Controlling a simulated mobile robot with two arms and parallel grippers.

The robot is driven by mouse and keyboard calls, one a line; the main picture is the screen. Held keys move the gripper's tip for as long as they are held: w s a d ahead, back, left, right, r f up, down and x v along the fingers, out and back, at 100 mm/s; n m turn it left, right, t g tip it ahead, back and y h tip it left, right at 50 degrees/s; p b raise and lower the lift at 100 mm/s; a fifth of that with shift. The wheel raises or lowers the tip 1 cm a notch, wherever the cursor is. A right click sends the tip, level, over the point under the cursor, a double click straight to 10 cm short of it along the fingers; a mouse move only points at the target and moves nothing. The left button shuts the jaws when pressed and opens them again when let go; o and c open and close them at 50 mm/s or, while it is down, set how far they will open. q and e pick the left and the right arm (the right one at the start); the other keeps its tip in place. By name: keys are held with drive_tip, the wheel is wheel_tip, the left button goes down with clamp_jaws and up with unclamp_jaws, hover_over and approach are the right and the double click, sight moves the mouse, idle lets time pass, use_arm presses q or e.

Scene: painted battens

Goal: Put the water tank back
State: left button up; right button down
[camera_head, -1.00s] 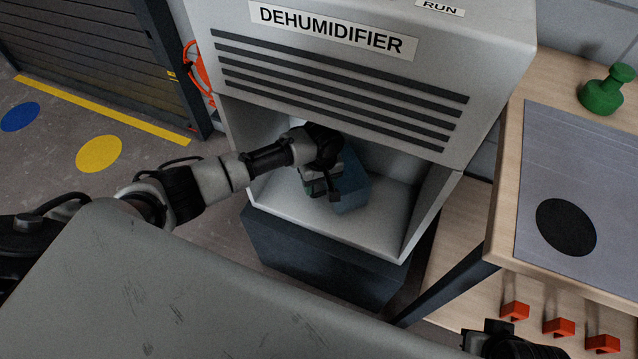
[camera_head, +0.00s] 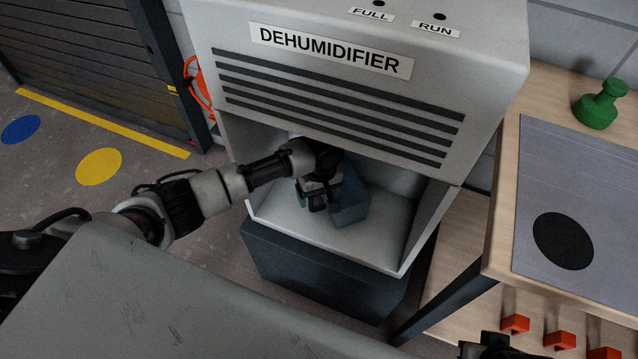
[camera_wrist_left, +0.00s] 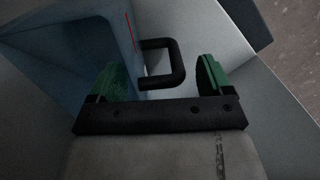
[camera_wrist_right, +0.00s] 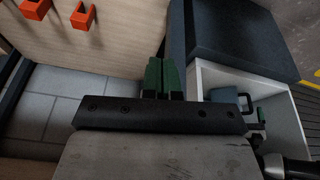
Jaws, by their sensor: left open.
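The blue water tank (camera_head: 352,204) sits inside the open lower bay of the dehumidifier (camera_head: 345,90), turned at an angle to the bay walls. It also shows in the left wrist view (camera_wrist_left: 65,65) and the right wrist view (camera_wrist_right: 222,95). My left gripper (camera_head: 318,196) is in the bay beside the tank. In the left wrist view its green fingers (camera_wrist_left: 161,68) are open, with the tank's black handle (camera_wrist_left: 178,65) between them and a gap to the right finger. My right gripper (camera_wrist_right: 162,77) is shut and empty, away from the bay.
A dark blue base (camera_head: 325,265) stands under the bay. At the right is a wooden bench (camera_head: 500,200) with a green knob-shaped object (camera_head: 602,104), a grey mat and red hooks (camera_head: 560,341). A grey surface (camera_head: 170,310) fills the lower left.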

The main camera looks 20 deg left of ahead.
use_arm(q)
wheel_tip(320, 180, up, 6)
drive_tip(key=shift+w+d+f+p, duration=0.1)
drive_tip(key=shift+w+f+p, duration=0.1)
drive_tip(key=shift+p, duration=0.65)
drive_tip(key=shift+s+r, duration=0.1)
drive_tip(key=shift+r, duration=0.2)
drive_tip(key=s+d+f+m+t+h, duration=0.25)
drive_tip(key=s+d+m, duration=0.4)
drive_tip(key=s, duration=0.35)
drive_tip(key=s+a+f+m+y, duration=0.1)
drive_tip(key=s+a+f+m, duration=0.1)
drive_tip(key=s+a, duration=0.2)
drive_tip(key=s+a+f+m+y, duration=0.1)
drive_tip(key=s+a+f+m, duration=0.1)
drive_tip(key=s+a, duration=0.3)
drive_tip(key=s+t, duration=0.1)
drive_tip(key=s, duration=0.3)
drive_tip(key=shift+s, duration=0.4)
use_arm(e)
drive_tip(key=x, duration=0.7)
drive_tip(key=shift+s+f, duration=0.25)
drive_tip(key=shift+s, duration=0.05)
use_arm(q)
drive_tip(key=shift+d+f, duration=0.1)
use_arm(e)
drive_tip(key=shift+a, duration=0.1)
